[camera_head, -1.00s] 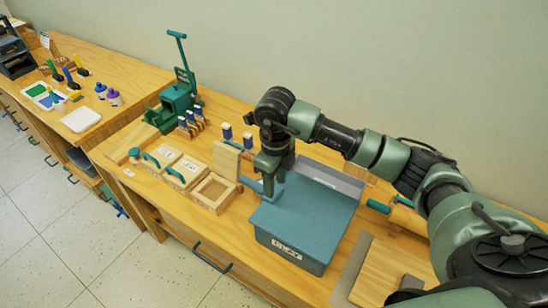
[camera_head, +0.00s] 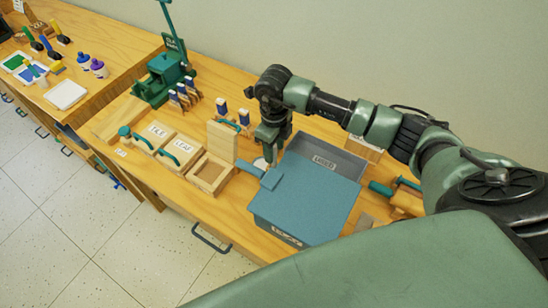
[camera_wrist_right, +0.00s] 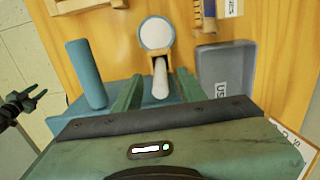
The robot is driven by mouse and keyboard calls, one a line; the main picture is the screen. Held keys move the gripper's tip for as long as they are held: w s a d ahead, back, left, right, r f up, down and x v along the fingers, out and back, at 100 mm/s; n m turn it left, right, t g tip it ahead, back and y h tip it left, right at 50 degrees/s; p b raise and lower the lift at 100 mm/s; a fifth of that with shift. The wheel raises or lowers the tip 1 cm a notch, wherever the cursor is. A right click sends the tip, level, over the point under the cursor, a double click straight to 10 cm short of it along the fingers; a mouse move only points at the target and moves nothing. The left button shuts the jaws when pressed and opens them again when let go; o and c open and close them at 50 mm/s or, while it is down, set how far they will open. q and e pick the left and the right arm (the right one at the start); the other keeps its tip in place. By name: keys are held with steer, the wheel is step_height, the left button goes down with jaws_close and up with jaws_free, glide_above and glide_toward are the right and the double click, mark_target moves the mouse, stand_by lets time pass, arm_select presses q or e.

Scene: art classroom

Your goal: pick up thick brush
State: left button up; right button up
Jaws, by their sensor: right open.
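Several short brushes with dark heads stand on the left table: a green-handled one (camera_head: 33,40), a blue-handled one (camera_head: 47,46) and a yellow-handled one (camera_head: 59,33). I cannot tell which is the thick brush. My right gripper (camera_head: 268,155) is far to their right, pointing down by the blue lidded box (camera_head: 305,200). In the right wrist view my right gripper (camera_wrist_right: 158,92) is open, its green fingers either side of a white handle. That handle belongs to a round white-faced thing (camera_wrist_right: 156,34). A dark claw-like shape at that view's left edge seems to be my left gripper (camera_wrist_right: 38,82).
A grey tray marked USED (camera_head: 328,155) adjoins the blue box. Wooden boxes marked TILE (camera_head: 157,132) and LEAF (camera_head: 183,153), an open wooden frame (camera_head: 212,173) and a green press (camera_head: 163,75) stand left. A white tray (camera_head: 66,94) lies on the left table. Floor is clear in front.

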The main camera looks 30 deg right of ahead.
step_height(320, 180, down, 2)
steer(key=shift+f, duration=0.1)
arm_select(q)
steer(key=shift+w+r, duration=0.25)
steer(key=shift+r, duration=0.2)
arm_select(e)
jaws_close()
arm_select(q)
steer(key=shift+w+d, duration=0.1)
